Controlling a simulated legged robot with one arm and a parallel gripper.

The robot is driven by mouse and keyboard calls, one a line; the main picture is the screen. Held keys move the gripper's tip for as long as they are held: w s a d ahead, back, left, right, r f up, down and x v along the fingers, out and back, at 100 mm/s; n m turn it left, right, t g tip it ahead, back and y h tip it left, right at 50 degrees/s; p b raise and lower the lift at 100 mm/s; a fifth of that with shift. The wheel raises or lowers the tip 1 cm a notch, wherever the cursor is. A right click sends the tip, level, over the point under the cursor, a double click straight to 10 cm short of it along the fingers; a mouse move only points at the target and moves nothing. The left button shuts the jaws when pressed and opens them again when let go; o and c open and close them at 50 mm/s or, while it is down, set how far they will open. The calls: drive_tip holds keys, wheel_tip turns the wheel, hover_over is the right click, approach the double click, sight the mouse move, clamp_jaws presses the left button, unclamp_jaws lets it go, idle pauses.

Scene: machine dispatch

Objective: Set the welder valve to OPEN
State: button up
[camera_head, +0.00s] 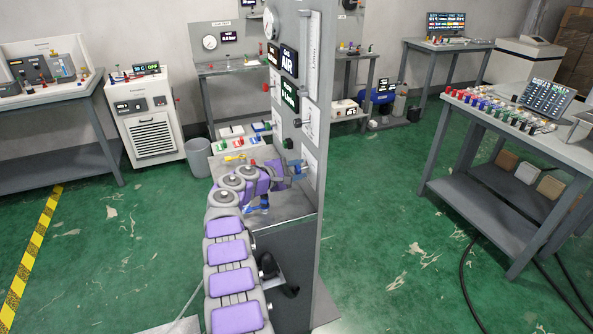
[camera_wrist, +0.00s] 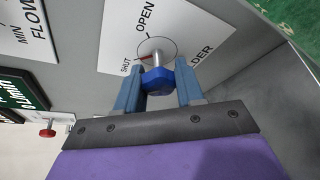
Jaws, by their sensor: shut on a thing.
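The welder valve is a blue faceted knob (camera_wrist: 157,80) on a metal stem, standing out from a white label plate (camera_wrist: 118,38) on a grey panel. The plate reads OPEN and SHUT around a dial circle, with a word ending in "DER" partly hidden. A small red pointer (camera_wrist: 145,58) lies on the SHUT side. My gripper (camera_wrist: 160,84) is shut on the blue knob, one blue finger on each side. In the head view my gripper (camera_head: 295,170) is at the upright panel (camera_head: 311,140), where the knob is too small to make out.
Grey benches stand left (camera_head: 60,97) and right (camera_head: 510,130), and a white chiller unit (camera_head: 145,115) stands at left. Green floor is free right of the panel; a black cable (camera_head: 468,285) lies there.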

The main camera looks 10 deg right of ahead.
drive_tip(key=m+t+p, duration=0.1)
drive_tip(key=m, duration=0.1)
drive_tip(key=shift+f+m+h, duration=0.1)
drive_tip(key=shift+m+h, duration=0.2)
drive_tip(key=m, duration=0.2)
drive_tip(key=m+t+h+b, duration=0.1)
drive_tip(key=m, duration=0.1)
drive_tip(key=shift+s+f+m, duration=0.1)
drive_tip(key=shift+f+m, duration=0.05)
drive_tip(key=shift+m, duration=0.15)
drive_tip(key=shift+c, duration=0.2)
drive_tip(key=m+h, duration=0.1)
drive_tip(key=m, duration=0.1)
drive_tip(key=m+h, duration=0.1)
drive_tip(key=m, duration=0.2)
drive_tip(key=shift+t+h, duration=0.3)
drive_tip(key=shift+t, duration=0.1)
drive_tip(key=shift+m+h, duration=0.6)
drive_tip(key=shift+m, duration=1.2)
drive_tip(key=shift+a, duration=0.1)
drive_tip(key=o, duration=1)
drive_tip(key=shift+o, duration=0.2)
drive_tip(key=shift+r, duration=0.2)
